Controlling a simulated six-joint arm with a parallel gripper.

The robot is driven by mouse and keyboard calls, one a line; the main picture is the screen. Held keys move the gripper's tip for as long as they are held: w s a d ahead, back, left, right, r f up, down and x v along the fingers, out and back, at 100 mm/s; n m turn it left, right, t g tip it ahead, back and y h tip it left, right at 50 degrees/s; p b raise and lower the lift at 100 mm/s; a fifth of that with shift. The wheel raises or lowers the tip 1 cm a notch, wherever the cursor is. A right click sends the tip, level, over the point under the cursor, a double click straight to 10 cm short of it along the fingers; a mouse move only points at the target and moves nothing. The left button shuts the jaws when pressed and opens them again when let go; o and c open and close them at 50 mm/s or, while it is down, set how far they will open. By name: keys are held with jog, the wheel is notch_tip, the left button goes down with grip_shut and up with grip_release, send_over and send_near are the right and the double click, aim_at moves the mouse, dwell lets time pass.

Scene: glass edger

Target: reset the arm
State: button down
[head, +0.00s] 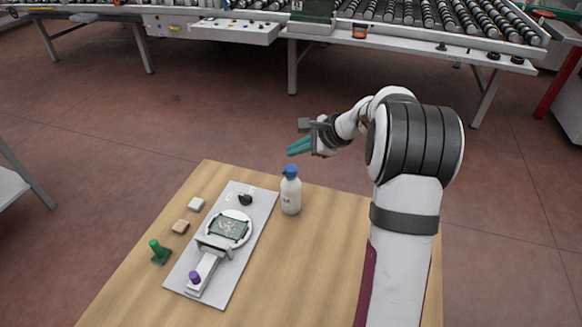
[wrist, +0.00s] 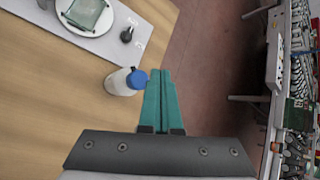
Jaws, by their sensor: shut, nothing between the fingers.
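My gripper (head: 299,147) is held in the air above and beyond the far edge of the wooden table (head: 325,240). Its teal fingers are shut together with nothing between them. In the wrist view the closed fingers (wrist: 164,100) point out over the floor past the table edge. The white bottle with a blue cap (head: 290,192) stands upright on the table, below the gripper in the head view. It also shows just left of the fingers in the wrist view (wrist: 120,82).
A grey board (head: 232,281) holds a white round stage (head: 207,241) with a green square piece (head: 229,228), a purple-knobbed lever (head: 195,278) and a black knob (head: 245,199). Two small blocks and a green-handled stamp (head: 159,252) lie left. A roller conveyor (head: 430,25) stands behind.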

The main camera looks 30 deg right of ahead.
dwell(0.4)
jog(key=s+a+r+n+g, duration=0.25)
jog(key=s+a+n, duration=0.25)
jog(key=s+a, duration=0.45)
jog(key=s+a+r+n+g, duration=0.25)
jog(key=s+a+n, duration=0.25)
jog(key=s+a, duration=0.5)
jog(key=s+a+f+n+g+h, duration=0.1)
jog(key=s+f+n, duration=0.1)
jog(key=s, duration=0.6)
jog(key=s+a+f+n+g+h, duration=0.1)
jog(key=s+n, duration=0.3)
jog(key=s, duration=0.5)
jog(key=shift+s+a+f+g, duration=0.2)
jog(key=shift+f+g, duration=0.15)
jog(key=shift+g, duration=0.35)
